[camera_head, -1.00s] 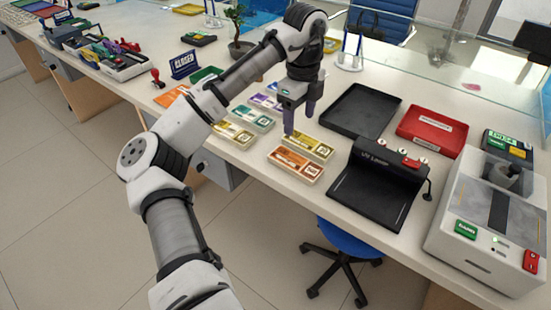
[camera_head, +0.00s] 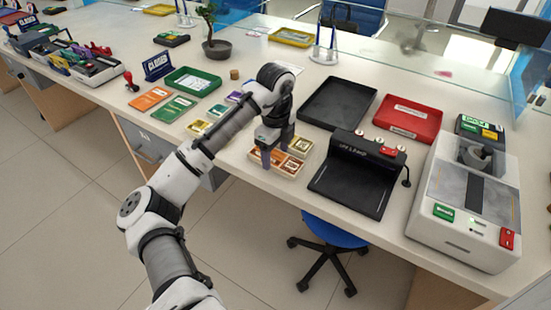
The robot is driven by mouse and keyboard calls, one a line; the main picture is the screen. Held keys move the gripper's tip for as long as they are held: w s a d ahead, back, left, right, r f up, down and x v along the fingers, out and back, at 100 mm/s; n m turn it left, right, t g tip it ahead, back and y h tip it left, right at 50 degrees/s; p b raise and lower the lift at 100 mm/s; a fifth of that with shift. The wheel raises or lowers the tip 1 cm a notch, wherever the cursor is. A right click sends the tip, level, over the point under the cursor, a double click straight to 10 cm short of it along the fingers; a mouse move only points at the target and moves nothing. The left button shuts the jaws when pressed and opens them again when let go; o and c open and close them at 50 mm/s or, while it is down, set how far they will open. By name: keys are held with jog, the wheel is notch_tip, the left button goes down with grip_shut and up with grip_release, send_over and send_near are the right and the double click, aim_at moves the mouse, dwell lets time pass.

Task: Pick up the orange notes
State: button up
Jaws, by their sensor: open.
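The orange notes (camera_head: 287,168) lie in a pale tray near the front edge of the counter, left of the black UV lamp unit. My gripper (camera_head: 275,157) points down over the left part of these notes. Its fingers are apart, one on each side, and partly hide the notes. I cannot tell whether the fingers touch them. The yellow notes (camera_head: 299,146) lie just behind the orange ones, to the right of my gripper.
The black UV lamp unit (camera_head: 345,192) stands close on the right. Behind it are an empty black tray (camera_head: 337,102) and a red tray (camera_head: 408,119). A counting machine (camera_head: 466,200) fills the right end.

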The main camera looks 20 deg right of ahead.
aim_at(276, 157)
jog(key=shift+f, duration=0.45)
jog(key=c, duration=0.8)
jog(key=shift+r, duration=0.1)
jog(key=shift+r+p, duration=0.35)
jog(key=shift+r, duration=9.6)
